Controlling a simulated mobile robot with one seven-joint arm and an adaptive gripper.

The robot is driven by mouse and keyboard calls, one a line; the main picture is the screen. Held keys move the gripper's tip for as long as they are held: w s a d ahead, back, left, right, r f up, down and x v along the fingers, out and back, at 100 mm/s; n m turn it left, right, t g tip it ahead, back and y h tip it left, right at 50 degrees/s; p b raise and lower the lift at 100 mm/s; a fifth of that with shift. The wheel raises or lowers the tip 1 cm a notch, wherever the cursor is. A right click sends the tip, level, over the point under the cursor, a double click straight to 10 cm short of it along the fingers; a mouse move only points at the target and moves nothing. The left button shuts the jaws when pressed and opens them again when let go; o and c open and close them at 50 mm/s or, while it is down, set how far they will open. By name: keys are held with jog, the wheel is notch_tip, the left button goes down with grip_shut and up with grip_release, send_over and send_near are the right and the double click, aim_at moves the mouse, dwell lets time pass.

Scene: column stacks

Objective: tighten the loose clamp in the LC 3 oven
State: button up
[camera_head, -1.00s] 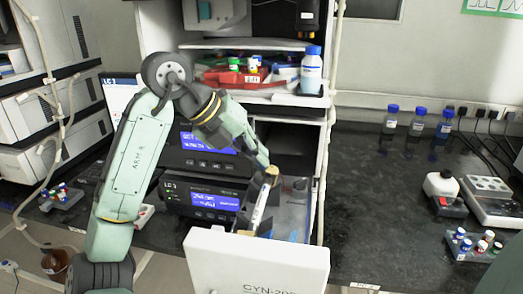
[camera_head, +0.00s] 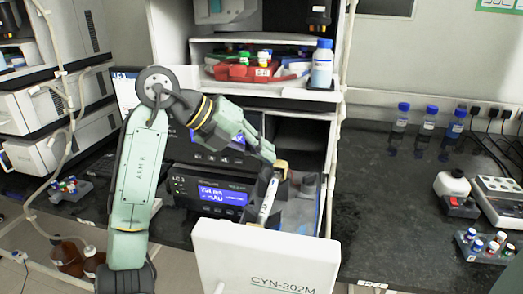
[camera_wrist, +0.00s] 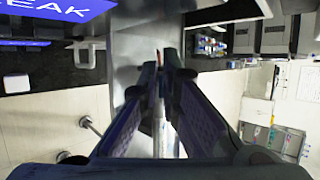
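The LC 3 unit (camera_head: 175,192) has a lit blue display in the head view. A blue display in the wrist view (camera_wrist: 45,8) reads "LEAK". My gripper (camera_wrist: 159,64) reaches down beside the unit, above an open white-fronted drawer. A slim pale tube (camera_head: 267,202) with a dark mark stands tilted below my wrist. In the wrist view, a narrow gap shows between my two dark fingers, with a thin pale thing with a red tip (camera_wrist: 158,57) in or behind it. I cannot tell whether the fingers touch it. No clamp can be made out.
The drawer front (camera_head: 268,258) reads CYN-202M and juts forward. A shelf above holds a red tray (camera_head: 240,72) and a white bottle (camera_head: 321,66). Blue-capped bottles (camera_head: 428,122) and a vial rack (camera_head: 482,246) stand on the right bench, whose middle is clear.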

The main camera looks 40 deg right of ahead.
jog(key=o, duration=0.4)
jog(key=shift+f, duration=0.15)
jog(key=shift+o, duration=0.2)
jog(key=shift+d, duration=0.1)
jog(key=v, duration=1.2)
